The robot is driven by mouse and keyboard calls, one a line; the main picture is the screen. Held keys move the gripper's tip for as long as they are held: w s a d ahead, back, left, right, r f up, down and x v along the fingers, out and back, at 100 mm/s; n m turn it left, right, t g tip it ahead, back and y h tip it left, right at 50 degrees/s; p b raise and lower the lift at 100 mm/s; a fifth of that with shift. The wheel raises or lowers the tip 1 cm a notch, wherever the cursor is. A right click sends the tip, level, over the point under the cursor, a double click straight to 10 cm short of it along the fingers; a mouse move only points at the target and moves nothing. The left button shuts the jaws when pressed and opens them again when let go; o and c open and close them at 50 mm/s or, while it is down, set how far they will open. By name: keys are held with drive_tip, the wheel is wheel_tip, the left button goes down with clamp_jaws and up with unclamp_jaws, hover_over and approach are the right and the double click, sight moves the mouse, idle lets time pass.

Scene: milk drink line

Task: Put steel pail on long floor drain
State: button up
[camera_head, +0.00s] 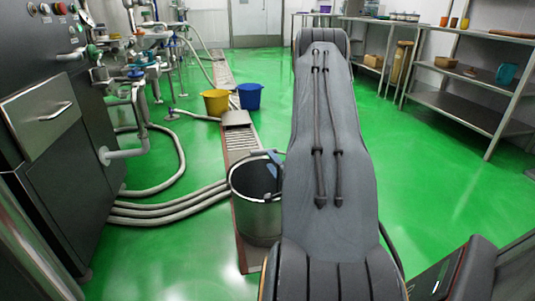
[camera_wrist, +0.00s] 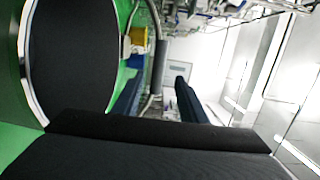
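The steel pail (camera_head: 255,218) is upright at the near end of the long floor drain (camera_head: 241,140), left of my arm. It overlaps the drain in the picture; I cannot tell whether its base touches it. In the wrist view the pail's round rim and dark inside (camera_wrist: 70,60) fill the left side. My gripper (camera_wrist: 158,100) has its two dark fingers apart. A grey rod with a darker grip, apparently the pail's handle (camera_wrist: 158,65), shows between them. In the head view my gripper (camera_head: 272,175) is at the pail's mouth, partly hidden by my arm.
A yellow bucket (camera_head: 215,102) and a blue bucket (camera_head: 249,96) stand by the drain farther back. Hoses (camera_head: 165,205) lie on the floor left of the pail, beside a dark machine (camera_head: 75,150). Steel shelves (camera_head: 470,110) stand right. Green floor (camera_head: 420,170) is clear between.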

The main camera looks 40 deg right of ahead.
drive_tip(key=shift+p+v, duration=0.4)
drive_tip(key=shift+v, duration=1.4)
